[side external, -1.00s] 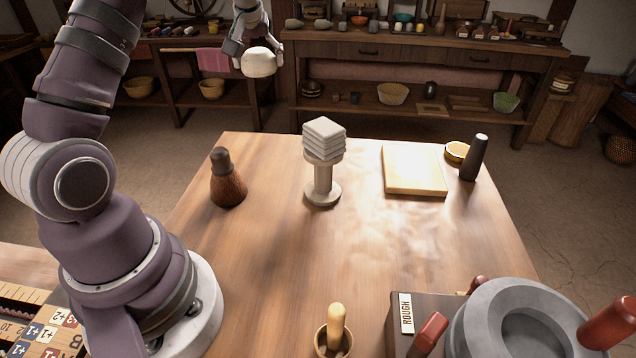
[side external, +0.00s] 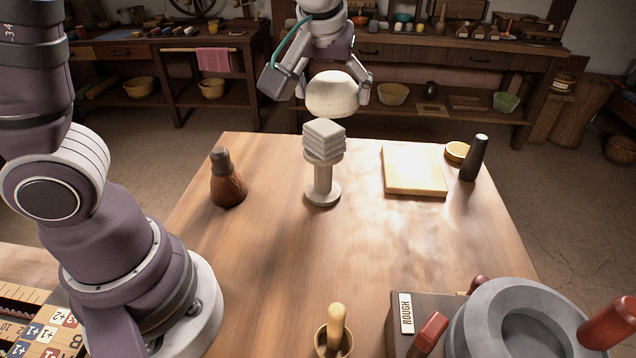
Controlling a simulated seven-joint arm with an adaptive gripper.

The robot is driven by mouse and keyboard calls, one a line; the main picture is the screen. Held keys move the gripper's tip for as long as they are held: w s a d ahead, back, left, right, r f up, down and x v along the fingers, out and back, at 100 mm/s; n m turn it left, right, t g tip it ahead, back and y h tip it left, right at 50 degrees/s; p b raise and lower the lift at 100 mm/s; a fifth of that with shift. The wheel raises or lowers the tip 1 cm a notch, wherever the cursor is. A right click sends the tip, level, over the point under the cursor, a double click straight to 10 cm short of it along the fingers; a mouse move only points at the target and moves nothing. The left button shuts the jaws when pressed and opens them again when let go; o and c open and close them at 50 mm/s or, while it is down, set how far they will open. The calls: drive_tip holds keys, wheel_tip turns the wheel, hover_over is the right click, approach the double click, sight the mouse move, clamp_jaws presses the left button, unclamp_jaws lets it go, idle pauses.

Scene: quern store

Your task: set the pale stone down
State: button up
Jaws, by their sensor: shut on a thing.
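The pale stone (side external: 332,95) is a rounded, cream-coloured dome with a flatter underside. My gripper (side external: 326,82) is shut on it, with a finger at each side, and holds it in the air. In the picture the stone appears just above a stack of pale square slabs (side external: 323,140) on a round-footed pedestal (side external: 323,182). A gap shows between stone and slabs; how far apart they are in depth, I cannot tell.
On the wooden table (side external: 270,260) stand a brown bottle-shaped object (side external: 227,180), a pale square board (side external: 413,171), a dark upright cylinder (side external: 474,158) and a yellow round dish (side external: 457,152). A grey stone quern (side external: 470,325), a "ROUGH" box (side external: 405,312) and a cup with a pestle (side external: 333,330) are in front.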

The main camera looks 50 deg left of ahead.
drive_tip(key=s+d+m+h, duration=0.1)
drive_tip(key=s+d+m, duration=0.1)
drive_tip(key=s+d, duration=0.5)
drive_tip(key=shift+t, duration=0.3)
drive_tip(key=f, duration=0.5)
drive_tip(key=a+f, duration=0.1)
drive_tip(key=f, duration=0.4)
drive_tip(key=s+f, duration=0.1)
drive_tip(key=f, duration=0.4)
drive_tip(key=shift+a+f, duration=0.3)
drive_tip(key=shift+f, duration=0.05)
drive_tip(key=shift+w+d+f, duration=0.1)
drive_tip(key=shift+w+f, duration=0.15)
hover_over(402, 227)
drive_tip(key=s, duration=0.2)
drive_tip(key=shift+w+d+f, duration=0.25)
drive_tip(key=shift+d+f, duration=0.1)
drive_tip(key=shift+f, duration=2.1)
drive_tip(key=shift+f, duration=0.1)
drive_tip(key=o, duration=1.2)
drive_tip(key=shift+o, duration=0.2)
